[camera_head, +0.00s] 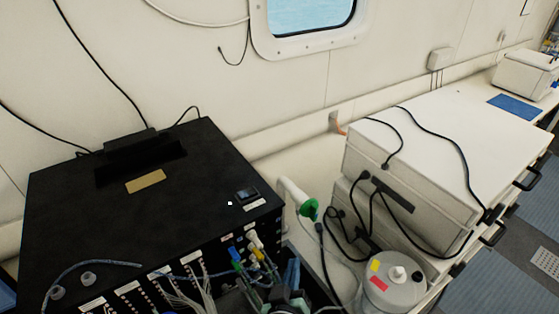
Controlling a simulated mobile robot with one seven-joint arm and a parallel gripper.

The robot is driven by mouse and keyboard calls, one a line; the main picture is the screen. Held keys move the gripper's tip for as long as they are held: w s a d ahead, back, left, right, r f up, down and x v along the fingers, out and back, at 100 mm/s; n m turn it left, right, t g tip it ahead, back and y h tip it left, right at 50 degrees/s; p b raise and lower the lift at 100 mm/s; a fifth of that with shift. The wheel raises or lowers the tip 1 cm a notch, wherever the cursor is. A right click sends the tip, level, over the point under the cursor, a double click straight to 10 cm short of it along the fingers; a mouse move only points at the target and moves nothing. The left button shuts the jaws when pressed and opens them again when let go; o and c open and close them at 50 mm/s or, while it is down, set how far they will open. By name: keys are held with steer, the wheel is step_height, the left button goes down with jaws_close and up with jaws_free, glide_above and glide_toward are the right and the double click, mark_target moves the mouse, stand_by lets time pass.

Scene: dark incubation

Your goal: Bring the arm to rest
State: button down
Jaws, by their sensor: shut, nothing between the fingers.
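My gripper's fingers do not show in the head view. A dark grey shape at the bottom edge, right of the black box's front, may be part of my arm; I cannot tell. The large black box (90,205) stands at the left, with a small dark display (247,195) and a brass-coloured plate (146,181) on its top.
Tubes and coloured connectors (252,256) crowd the box's front. A white piece with a green end (308,209) stands beside it. White stacked cases (430,140) with black cables and a round white container (392,290) are at the right. Blue-grey floor (535,210) shows far right.

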steer(key=w+r+m+t+b, duration=0.2)
steer(key=r+t, duration=0.1)
steer(key=r, duration=1.1)
steer(key=w+r+m+t+b, duration=0.1)
steer(key=w+r+t+b, duration=0.15)
steer(key=r, duration=1.25)
steer(key=s+r+t+y+b, duration=0.1)
steer(key=s+r+t, duration=0.2)
steer(key=s+r, duration=0.5)
steer(key=s+a+r+m+t+b, duration=0.1)
steer(key=s+r+t, duration=0.3)
steer(key=r, duration=1.2)
steer(key=s+b, duration=0.1)
steer(key=s, duration=0.3)
steer(key=shift+y, duration=0.4)
